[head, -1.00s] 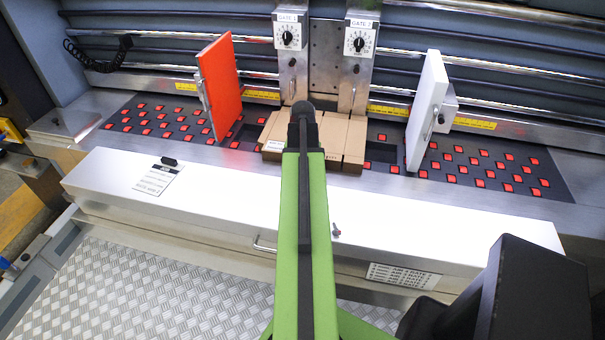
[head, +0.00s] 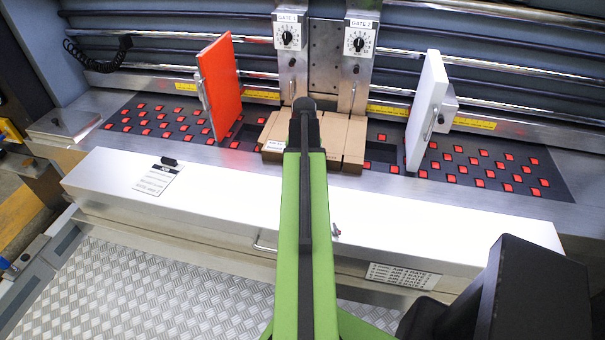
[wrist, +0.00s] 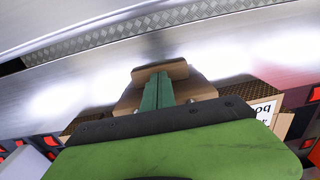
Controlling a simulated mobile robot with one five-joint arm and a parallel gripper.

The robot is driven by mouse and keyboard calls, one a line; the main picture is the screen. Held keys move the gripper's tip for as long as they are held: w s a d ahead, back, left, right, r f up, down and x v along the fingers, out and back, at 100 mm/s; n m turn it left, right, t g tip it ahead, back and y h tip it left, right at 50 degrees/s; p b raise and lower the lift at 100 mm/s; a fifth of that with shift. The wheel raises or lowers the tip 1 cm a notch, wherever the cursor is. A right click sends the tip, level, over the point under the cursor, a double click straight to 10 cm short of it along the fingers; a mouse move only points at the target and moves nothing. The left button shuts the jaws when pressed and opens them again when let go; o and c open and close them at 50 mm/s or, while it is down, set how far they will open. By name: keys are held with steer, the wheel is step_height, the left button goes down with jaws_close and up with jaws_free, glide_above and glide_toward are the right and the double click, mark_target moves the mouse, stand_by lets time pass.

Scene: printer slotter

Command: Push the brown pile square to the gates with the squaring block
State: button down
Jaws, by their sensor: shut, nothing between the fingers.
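The brown pile (head: 330,128) of flat cartons lies in the middle of the feed table, below Gate 1 (head: 291,60) and Gate 2 (head: 358,65). A white label shows on its near left corner. My arm crosses in front of it in the head view and hides part of it and my fingers. In the wrist view, my gripper (wrist: 158,92) shows as shut green fingers over brown board. A brown piece (wrist: 160,71) shows at the fingertips; I cannot tell whether it is the squaring block or whether they touch. The labelled carton (wrist: 284,122) shows at right there.
An orange upright guide (head: 220,88) stands left of the pile and a white one (head: 427,110) right of it. A long white cover (head: 240,195) runs along the front edge.

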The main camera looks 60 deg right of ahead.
steer(key=shift+w+d, duration=0.25)
steer(key=shift+d, duration=0.6)
steer(key=shift+a, duration=0.1)
steer(key=shift+s+a, duration=0.2)
steer(key=shift+a, duration=0.3)
steer(key=shift+r, duration=0.1)
step_height(320, 180, up, 10)
steer(key=p, duration=1)
stand_by(0.5)
